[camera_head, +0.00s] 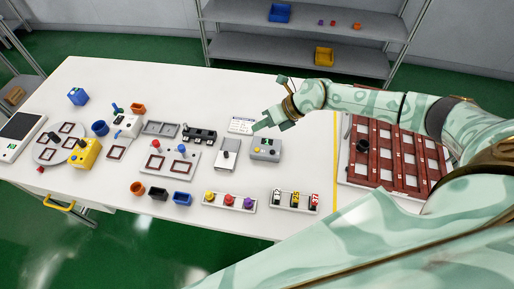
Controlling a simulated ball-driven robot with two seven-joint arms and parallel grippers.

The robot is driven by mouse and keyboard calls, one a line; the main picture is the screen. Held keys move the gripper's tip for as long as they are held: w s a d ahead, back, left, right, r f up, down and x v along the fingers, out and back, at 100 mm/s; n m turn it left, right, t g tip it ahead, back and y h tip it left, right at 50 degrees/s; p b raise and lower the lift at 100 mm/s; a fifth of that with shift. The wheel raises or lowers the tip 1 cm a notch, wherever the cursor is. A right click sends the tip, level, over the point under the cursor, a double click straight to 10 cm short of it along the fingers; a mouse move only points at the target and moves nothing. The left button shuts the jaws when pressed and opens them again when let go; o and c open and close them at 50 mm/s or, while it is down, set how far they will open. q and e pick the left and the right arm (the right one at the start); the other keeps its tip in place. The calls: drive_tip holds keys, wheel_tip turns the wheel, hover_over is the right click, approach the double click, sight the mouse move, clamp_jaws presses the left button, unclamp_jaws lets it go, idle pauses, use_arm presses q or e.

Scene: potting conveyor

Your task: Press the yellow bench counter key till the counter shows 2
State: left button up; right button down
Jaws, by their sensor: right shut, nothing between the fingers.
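A strip (229,206) at the front of the white bench carries a yellow key (209,196), a red key (228,199) and a purple key (248,203). Right of it is a plate (294,208) with three small number faces, one green, one yellow (295,198) and one red; their figures are too small to read surely. My right gripper (256,127) is shut and empty. It hangs over the back middle of the bench, well behind the keys and apart from them. My left gripper is not in view.
A brown slotted tray (390,155) is at right. Small cups, blocks and a turntable (60,150) fill the left.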

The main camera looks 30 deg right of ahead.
drive_tip(key=b, duration=0.6)
hover_over(260, 151)
wheel_tip(260, 151, down, 7)
drive_tip(key=shift+d+f, duration=0.1)
drive_tip(key=shift+f+b, duration=0.7)
drive_tip(key=shift+f, duration=0.1)
drive_tip(key=shift+f, duration=0.1)
idle(0.9)
drive_tip(key=shift+f, duration=0.25)
drive_tip(key=shift+f+b, duration=0.35)
drive_tip(key=shift+f, duration=0.05)
idle(0.5)
idle(0.4)
drive_tip(key=shift+r+p, duration=0.8)
drive_tip(key=shift+r, duration=0.05)
